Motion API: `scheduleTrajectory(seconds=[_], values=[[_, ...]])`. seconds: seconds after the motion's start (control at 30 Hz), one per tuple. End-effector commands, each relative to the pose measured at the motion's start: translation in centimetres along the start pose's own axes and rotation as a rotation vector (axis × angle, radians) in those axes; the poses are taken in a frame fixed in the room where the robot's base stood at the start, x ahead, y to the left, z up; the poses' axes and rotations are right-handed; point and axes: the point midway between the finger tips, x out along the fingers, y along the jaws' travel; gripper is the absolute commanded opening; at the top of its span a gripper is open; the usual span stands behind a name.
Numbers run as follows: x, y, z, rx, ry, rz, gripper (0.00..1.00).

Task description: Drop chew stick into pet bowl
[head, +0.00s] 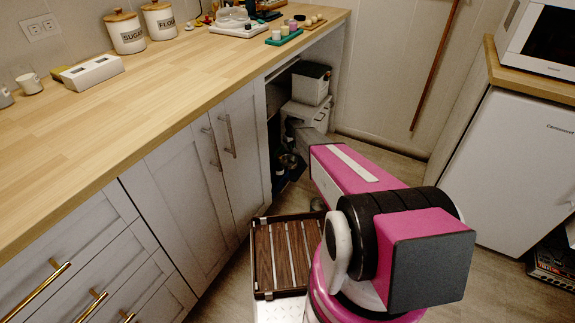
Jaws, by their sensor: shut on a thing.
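My arm reaches away from me, down toward the open nook under the far end of the counter. My gripper (289,161) shows only as a small dark shape at the nook's opening, low near the floor. It is shut on the chew stick, but the stick is too small and dark to make out. I cannot pick out the pet bowl for certain. A small grey rounded thing (317,204) on the floor is partly hidden behind my arm; I cannot tell what it is.
Inside the nook, a grey bin (311,82) stands on a white box (304,115). Cabinets and the wooden counter (150,95) run along the left. A white fridge (512,170) with a microwave above stands at the right. Bare floor (390,165) lies between them.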

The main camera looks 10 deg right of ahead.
Motion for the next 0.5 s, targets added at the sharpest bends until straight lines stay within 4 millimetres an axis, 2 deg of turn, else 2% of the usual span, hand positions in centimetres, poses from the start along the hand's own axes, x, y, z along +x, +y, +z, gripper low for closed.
scheduleTrajectory(seconds=[0.23, 0.5], values=[[2.9, 0.0, -0.1, 0.0, -0.001, -0.001, 0.0], [4.1, 0.0, 0.0, 0.0, 0.0, 0.0, 0.0]])
